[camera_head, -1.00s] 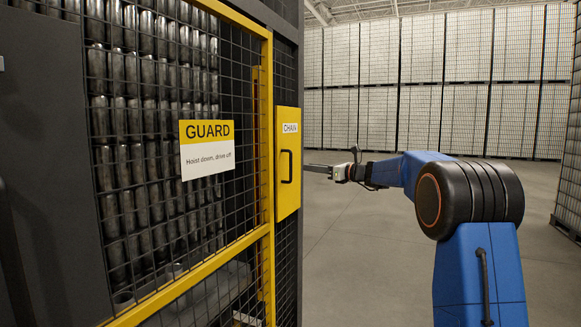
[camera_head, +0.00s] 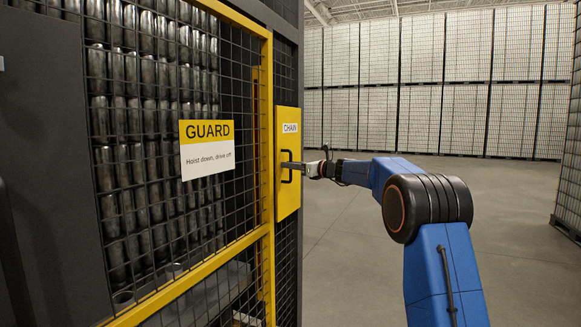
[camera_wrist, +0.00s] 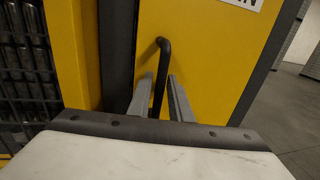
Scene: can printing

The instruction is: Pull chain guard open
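The chain guard is a yellow panel (camera_head: 288,200) labelled CHAIN, set upright at the right end of the dark machine, and it appears closed. It carries a black bar handle (camera_head: 286,176). My gripper (camera_head: 287,165) reaches it from the right, with its fingertips at the handle. In the wrist view the black handle (camera_wrist: 162,75) stands between the two grey fingers of my gripper (camera_wrist: 162,92). A gap shows on at least the right side of the handle, so the fingers look open around it. The handle's lower end is hidden behind the gripper body.
A mesh guard with a yellow frame (camera_head: 268,120) and a GUARD sign (camera_head: 207,149) stands left of the panel, with rows of cans behind it. Tall pallet stacks (camera_head: 420,110) line the back. The grey floor (camera_head: 350,225) right of the panel is clear.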

